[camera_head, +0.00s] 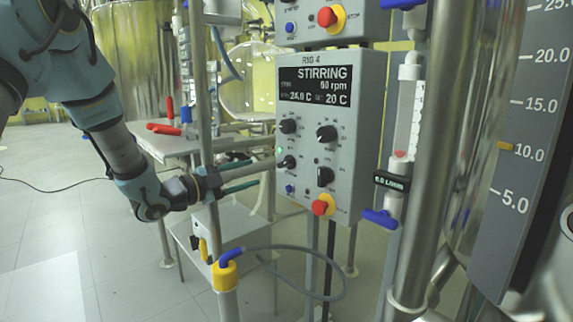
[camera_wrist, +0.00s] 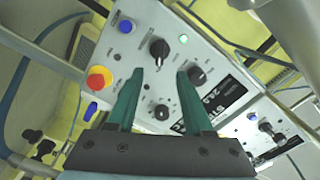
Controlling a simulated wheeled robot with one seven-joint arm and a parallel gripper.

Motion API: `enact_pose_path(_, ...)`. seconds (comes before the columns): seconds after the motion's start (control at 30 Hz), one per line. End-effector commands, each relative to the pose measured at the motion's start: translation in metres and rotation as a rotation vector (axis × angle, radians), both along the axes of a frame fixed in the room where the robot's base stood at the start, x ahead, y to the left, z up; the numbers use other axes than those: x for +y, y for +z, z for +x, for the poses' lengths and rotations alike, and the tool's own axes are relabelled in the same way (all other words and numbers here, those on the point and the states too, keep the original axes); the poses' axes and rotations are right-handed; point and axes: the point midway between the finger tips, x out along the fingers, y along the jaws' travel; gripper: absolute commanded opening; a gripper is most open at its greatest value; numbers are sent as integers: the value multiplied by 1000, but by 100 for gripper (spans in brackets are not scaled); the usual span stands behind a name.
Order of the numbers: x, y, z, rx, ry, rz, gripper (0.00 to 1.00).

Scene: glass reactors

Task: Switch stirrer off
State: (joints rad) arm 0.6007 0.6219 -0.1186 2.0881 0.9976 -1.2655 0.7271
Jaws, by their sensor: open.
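The lower left knob (camera_head: 288,162) is near a lit green lamp (camera_head: 280,150). My gripper (camera_head: 255,172) is open and points at this knob from the left. In the wrist view the same knob (camera_wrist: 159,48) shows just beyond and between the green fingertips (camera_wrist: 159,76), apart from them. The upper left knob (camera_wrist: 197,75) is close to the right fingertip.
A red stop button (camera_head: 321,206) and a blue button (camera_head: 290,188) are low on the box. A steel post (camera_head: 200,90) stands close to my gripper. A flow tube (camera_head: 408,110) and a steel pipe (camera_head: 432,150) stand right of the box. A grey hose (camera_head: 340,280) loops below.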

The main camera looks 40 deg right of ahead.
Motion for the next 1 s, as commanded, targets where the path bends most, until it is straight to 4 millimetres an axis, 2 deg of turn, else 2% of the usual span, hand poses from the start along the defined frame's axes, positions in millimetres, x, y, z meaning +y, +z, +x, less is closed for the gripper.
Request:
enact_pose_path(0.4,-70,0,-5,-1,-2,-1,51)
enact_pose_path(0.6,-95,0,-5,0,0,0,51)
enact_pose_path(0.77,-103,0,-6,1,1,1,51)
enact_pose_path(1.0,-104,0,-6,1,2,1,51)
